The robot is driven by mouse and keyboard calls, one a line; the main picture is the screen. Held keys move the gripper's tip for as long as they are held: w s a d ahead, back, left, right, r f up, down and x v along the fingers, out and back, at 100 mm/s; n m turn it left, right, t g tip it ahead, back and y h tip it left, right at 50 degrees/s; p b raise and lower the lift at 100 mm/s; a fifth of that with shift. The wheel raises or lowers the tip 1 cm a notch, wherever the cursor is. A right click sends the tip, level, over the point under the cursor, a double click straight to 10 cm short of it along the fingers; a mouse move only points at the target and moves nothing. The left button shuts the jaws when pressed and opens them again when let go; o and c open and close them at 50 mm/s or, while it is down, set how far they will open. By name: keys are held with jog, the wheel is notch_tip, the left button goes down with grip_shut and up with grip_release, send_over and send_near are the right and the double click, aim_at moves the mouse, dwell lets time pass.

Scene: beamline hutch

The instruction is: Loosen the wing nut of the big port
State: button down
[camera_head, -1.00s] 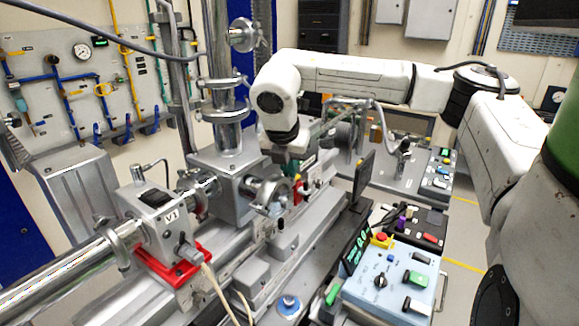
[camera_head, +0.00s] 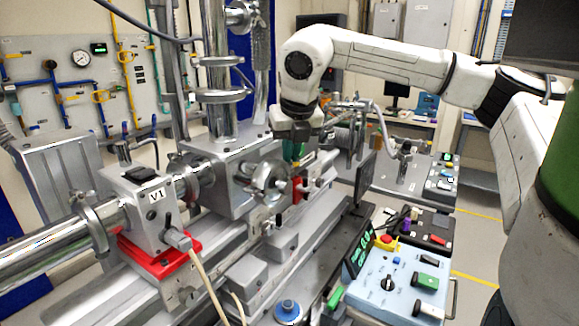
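The big port appears to be the round steel flange (camera_head: 268,180) with a clamp ring on the right side of the square metal chamber (camera_head: 228,172), in the middle of the head view. Its wing nut is too small to make out surely among the clamp's parts. My gripper (camera_head: 297,143) hangs from the white arm above and slightly right of the flange, pointing down and apart from the clamp. Its fingers are small and merge with the parts behind, so whether they are open is unclear. I see nothing held.
Left of the chamber, a valve box marked VI (camera_head: 152,208) sits on a red base, with a cable hanging from it. A dark screen (camera_head: 362,180) stands right of the port. A pale blue control box (camera_head: 395,285) is at front right. A steel column rises above the chamber.

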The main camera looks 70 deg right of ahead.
jog(key=shift+s+d+n+t+y+b, duration=0.15)
jog(key=shift+n+t+y+b, duration=0.35)
jog(key=shift+n, duration=1.2)
jog(key=shift+s+d+n+t+y+b, duration=0.15)
jog(key=shift+n+y+b, duration=0.65)
jog(key=shift+n, duration=0.9)
jog(key=shift+w+f, duration=0.1)
jog(key=c, duration=1.3)
grip_release()
